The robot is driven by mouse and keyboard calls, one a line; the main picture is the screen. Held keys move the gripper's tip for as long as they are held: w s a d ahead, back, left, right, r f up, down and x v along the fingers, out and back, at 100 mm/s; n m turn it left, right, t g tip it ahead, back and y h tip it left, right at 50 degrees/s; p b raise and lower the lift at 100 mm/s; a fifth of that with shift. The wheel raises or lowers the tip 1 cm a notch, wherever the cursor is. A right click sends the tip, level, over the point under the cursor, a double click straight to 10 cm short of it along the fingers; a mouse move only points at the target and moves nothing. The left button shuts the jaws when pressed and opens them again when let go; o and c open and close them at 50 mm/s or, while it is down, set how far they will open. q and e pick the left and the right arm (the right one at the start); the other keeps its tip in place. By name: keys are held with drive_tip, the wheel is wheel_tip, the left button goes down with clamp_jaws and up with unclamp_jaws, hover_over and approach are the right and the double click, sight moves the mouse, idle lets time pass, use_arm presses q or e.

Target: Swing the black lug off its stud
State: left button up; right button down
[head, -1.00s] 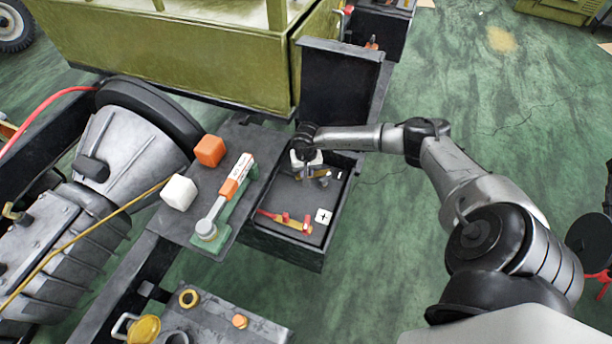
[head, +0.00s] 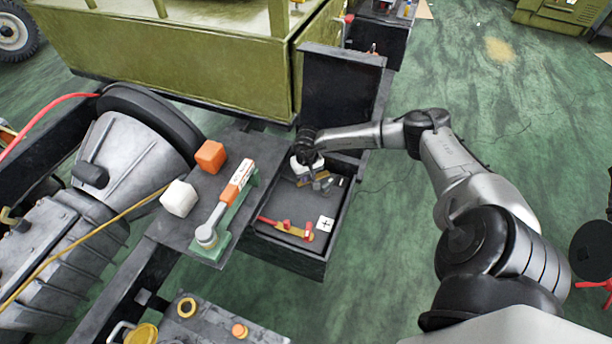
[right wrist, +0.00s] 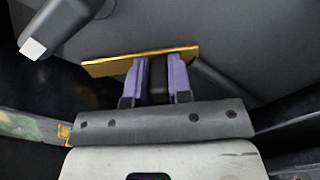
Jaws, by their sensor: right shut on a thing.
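My right gripper (head: 320,180) reaches down into the open black battery box (head: 285,258) at its far end. In the right wrist view its two purple fingers (right wrist: 157,82) are shut on a narrow black piece, which I take to be the black lug (right wrist: 158,76). A flat brass strip (right wrist: 120,62) lies just beyond the fingertips; it also shows beside the gripper in the head view (head: 308,179). I cannot make out the stud or whether the lug still sits on it. My left gripper is not in view.
A red lug (head: 308,230) on another brass strip lies at the box's near end, by a white plus label (head: 325,224). The raised black lid (head: 340,100) stands behind. A torque wrench (head: 226,205), an orange cube (head: 210,156) and a white cube (head: 179,198) rest left.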

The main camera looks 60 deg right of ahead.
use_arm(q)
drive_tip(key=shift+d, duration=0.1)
use_arm(e)
drive_tip(key=c, duration=1)
unclamp_jaws()
drive_tip(key=shift+c, duration=0.2)
drive_tip(key=shift+r, duration=0.1)
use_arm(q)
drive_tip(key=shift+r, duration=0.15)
use_arm(e)
drive_tip(key=shift+r, duration=0.25)
use_arm(q)
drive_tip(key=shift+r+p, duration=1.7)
drive_tip(key=shift+p, duration=0.15)
use_arm(e)
wheel_tip(320, 180, up, 13)
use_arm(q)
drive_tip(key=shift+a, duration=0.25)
